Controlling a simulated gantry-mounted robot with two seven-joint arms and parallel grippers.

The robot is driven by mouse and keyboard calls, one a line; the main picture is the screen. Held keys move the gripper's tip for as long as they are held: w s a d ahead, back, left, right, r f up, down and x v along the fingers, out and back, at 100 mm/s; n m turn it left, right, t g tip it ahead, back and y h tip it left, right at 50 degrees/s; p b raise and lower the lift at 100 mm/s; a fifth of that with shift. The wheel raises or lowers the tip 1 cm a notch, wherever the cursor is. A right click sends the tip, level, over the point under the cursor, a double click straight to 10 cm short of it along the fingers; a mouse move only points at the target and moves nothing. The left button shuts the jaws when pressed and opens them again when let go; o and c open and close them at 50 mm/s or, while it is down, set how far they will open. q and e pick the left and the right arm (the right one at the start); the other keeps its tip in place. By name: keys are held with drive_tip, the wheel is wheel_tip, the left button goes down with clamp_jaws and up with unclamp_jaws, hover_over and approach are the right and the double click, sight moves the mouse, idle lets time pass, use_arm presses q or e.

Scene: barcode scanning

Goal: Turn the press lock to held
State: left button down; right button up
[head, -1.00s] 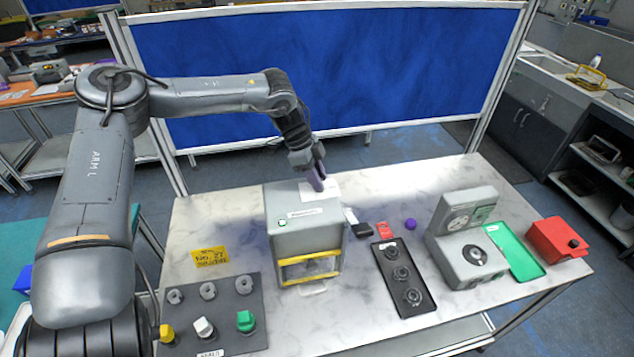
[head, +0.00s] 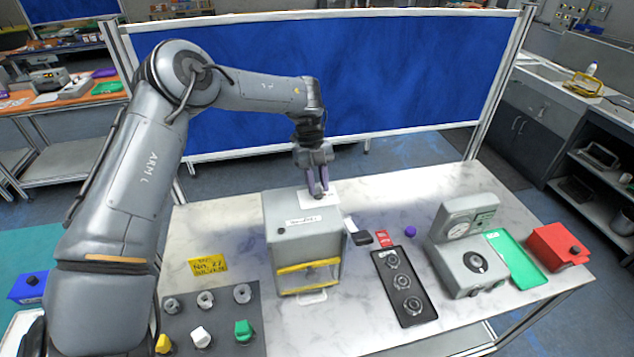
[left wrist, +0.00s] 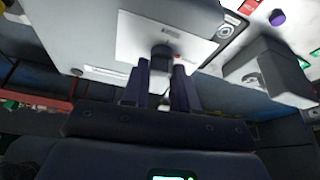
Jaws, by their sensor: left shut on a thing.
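The press (head: 297,243) is a grey box with a yellow-framed front opening, left of the middle of the table. My left gripper (head: 318,190) points down at a white plate (head: 308,202) at the back of the press. In the left wrist view my left gripper (left wrist: 164,82) has its dark fingers shut on a small dark knob (left wrist: 163,53) on the white plate (left wrist: 140,38), which I take for the press lock. The fingers hide part of the knob, and its lock setting cannot be read. A small round indicator (head: 281,230) on the press looks dark. My right gripper is not in view.
A dark board (head: 215,315) with several knobs is at the front left, near a yellow label (head: 208,268). Right of the press are a black tray (head: 404,287), a grey gauge device (head: 465,262), a green tray (head: 520,262) and a red box (head: 558,246).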

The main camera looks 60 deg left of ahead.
use_arm(q)
drive_tip(key=shift+m+g, duration=0.3)
drive_tip(key=shift+m, duration=0.6)
drive_tip(key=c, duration=0.9)
unclamp_jaws()
drive_tip(key=shift+o, duration=0.2)
drive_tip(key=v, duration=1.1)
drive_tip(key=shift+b, duration=0.35)
drive_tip(key=shift+w+d, duration=0.1)
drive_tip(key=shift+d, duration=0.1)
